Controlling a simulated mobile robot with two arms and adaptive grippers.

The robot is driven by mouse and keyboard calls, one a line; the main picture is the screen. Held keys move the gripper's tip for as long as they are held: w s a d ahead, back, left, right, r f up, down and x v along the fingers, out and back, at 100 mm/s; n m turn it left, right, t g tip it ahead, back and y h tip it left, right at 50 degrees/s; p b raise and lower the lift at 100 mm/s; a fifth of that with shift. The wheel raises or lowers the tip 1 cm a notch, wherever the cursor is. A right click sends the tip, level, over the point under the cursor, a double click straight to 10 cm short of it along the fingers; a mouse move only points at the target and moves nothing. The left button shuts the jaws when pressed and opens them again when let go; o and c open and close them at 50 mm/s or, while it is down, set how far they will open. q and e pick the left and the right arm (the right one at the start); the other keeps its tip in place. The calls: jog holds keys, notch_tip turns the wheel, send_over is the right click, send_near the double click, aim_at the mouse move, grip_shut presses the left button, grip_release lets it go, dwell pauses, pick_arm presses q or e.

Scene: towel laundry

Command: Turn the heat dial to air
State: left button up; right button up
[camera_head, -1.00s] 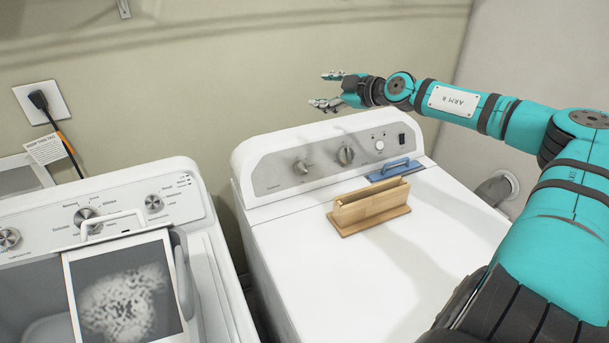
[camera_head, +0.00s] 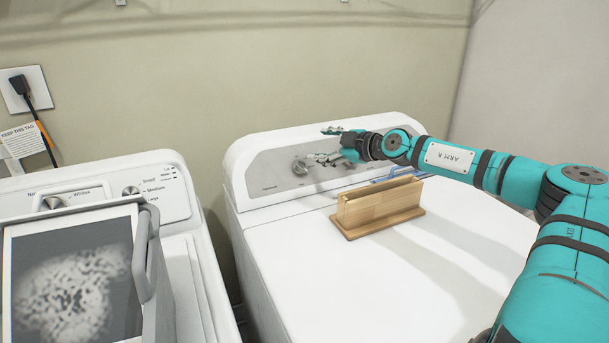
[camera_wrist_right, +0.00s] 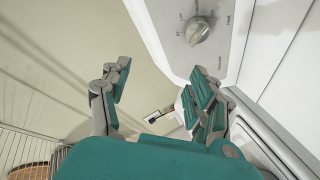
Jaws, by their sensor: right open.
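The white dryer's grey control panel (camera_head: 262,174) shows a round metal dial (camera_head: 300,167) at its left. A second dial further right is largely hidden behind my right gripper (camera_head: 326,144). I cannot read which is the heat dial. My right gripper is open and empty at the panel, its fingers pointing left, above and right of the left dial. My left gripper is out of view.
A wooden holder (camera_head: 378,208) stands on the dryer top, with a blue-handled item (camera_head: 400,176) behind it. A plug (camera_head: 20,86) is on the wall. The dryer's front top is clear.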

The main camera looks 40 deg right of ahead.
jog(key=b, duration=0.3)
send_near(304, 167)
jog(key=x, duration=0.3)
jog(key=shift+p+x, duration=1)
jog(key=shift+x, duration=2.5)
